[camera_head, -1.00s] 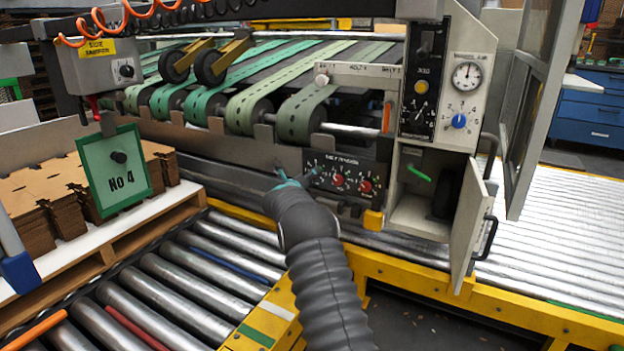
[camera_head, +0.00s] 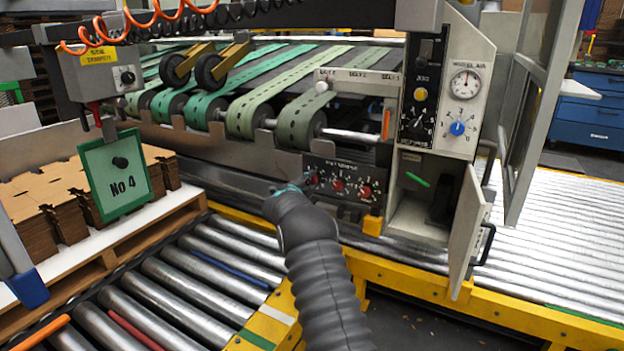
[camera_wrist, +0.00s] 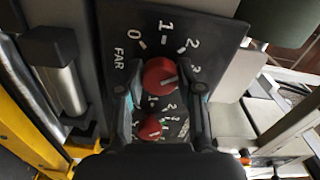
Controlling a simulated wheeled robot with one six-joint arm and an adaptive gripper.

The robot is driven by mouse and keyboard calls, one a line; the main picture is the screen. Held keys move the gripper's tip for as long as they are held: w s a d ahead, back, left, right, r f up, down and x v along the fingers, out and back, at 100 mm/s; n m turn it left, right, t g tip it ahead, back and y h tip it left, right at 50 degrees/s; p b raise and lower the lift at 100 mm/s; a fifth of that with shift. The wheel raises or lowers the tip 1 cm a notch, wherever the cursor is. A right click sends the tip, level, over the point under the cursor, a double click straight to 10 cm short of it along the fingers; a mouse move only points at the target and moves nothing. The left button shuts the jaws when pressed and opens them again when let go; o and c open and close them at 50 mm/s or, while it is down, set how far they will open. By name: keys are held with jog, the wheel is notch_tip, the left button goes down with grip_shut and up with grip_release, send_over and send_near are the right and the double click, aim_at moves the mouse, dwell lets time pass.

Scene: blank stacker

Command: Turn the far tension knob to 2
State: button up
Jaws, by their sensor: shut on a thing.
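The far tension knob (camera_wrist: 160,73) is red and round, on a black panel, beside the word FAR and a scale running 0, 1, 2, 3. My gripper (camera_wrist: 163,88) is closed around it in the wrist view, a finger on each side. A pale mark shows on the knob's lower right face; I cannot tell exactly which number it points to. In the head view my gripper (camera_head: 289,190) reaches the left end of the knob panel (camera_head: 345,168), and the far knob is mostly hidden there.
A second red knob (camera_wrist: 150,128) with its own scale sits close below the gripped one. Further red knobs (camera_head: 365,191) are along the panel. An open cabinet door (camera_head: 470,230) stands to the right. Green belts (camera_head: 260,95) lie above and rollers (camera_head: 165,285) at lower left.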

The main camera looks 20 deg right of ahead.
jog(key=shift+a+n+p, duration=0.1)
jog(key=shift+n+p, duration=0.25)
jog(key=shift+n, duration=0.75)
jog(key=o, duration=1.2)
jog(key=shift+a, duration=0.1)
jog(key=shift+c, duration=0.2)
jog(key=shift+d, duration=0.2)
jog(key=shift+a, duration=0.1)
jog(key=v, duration=1.2)
